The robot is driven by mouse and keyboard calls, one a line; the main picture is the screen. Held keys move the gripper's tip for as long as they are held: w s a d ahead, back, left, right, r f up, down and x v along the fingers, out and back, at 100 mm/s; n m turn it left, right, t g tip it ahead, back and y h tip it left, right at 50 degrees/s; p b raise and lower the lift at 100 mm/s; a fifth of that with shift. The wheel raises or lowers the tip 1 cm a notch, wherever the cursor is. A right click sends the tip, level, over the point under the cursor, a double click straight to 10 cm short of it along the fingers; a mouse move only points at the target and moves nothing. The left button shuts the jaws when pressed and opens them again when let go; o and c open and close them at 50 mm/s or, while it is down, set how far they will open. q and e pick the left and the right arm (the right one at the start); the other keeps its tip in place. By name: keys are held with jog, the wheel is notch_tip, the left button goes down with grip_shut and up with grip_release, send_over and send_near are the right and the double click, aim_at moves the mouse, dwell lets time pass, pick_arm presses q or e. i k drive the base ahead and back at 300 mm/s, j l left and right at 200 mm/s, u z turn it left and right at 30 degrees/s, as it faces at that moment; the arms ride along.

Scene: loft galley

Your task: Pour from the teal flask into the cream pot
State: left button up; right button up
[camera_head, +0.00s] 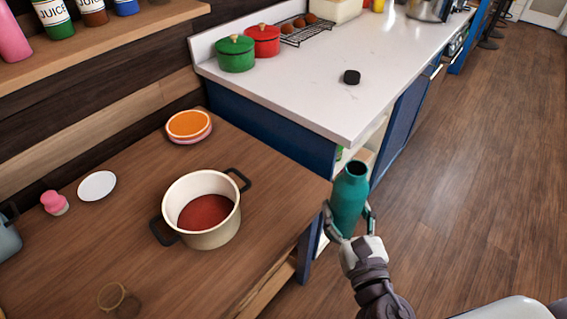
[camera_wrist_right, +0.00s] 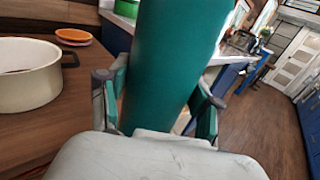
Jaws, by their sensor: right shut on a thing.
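The teal flask (camera_head: 349,197) is upright with its mouth open at the top, held to the right of the wooden table, over its edge or the floor. My right gripper (camera_head: 349,222) is shut on the flask, one finger on each side. The flask fills the middle of the right wrist view (camera_wrist_right: 172,65). The cream pot (camera_head: 212,239) stands on the wooden table, left of the flask and apart from it, with dark handles and a reddish-brown content inside. The pot also shows at the left of the right wrist view (camera_wrist_right: 28,88). My left gripper is not in view.
The wooden table (camera_head: 120,238) also bears a white plate (camera_head: 97,186), a pink item (camera_head: 54,202), stacked orange and pink dishes (camera_head: 188,124) and a small ring-shaped glass (camera_head: 118,298). A white counter (camera_head: 300,90) behind holds green (camera_head: 236,55) and red pots (camera_head: 263,41) and a black lid (camera_head: 351,77).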

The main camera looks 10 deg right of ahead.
aim_at(203, 209)
jog(key=u, duration=1.25)
jog(key=k+u, duration=0.25)
jog(key=k, duration=0.2)
jog(key=k+j+u, duration=0.2)
jog(key=k, duration=0.3)
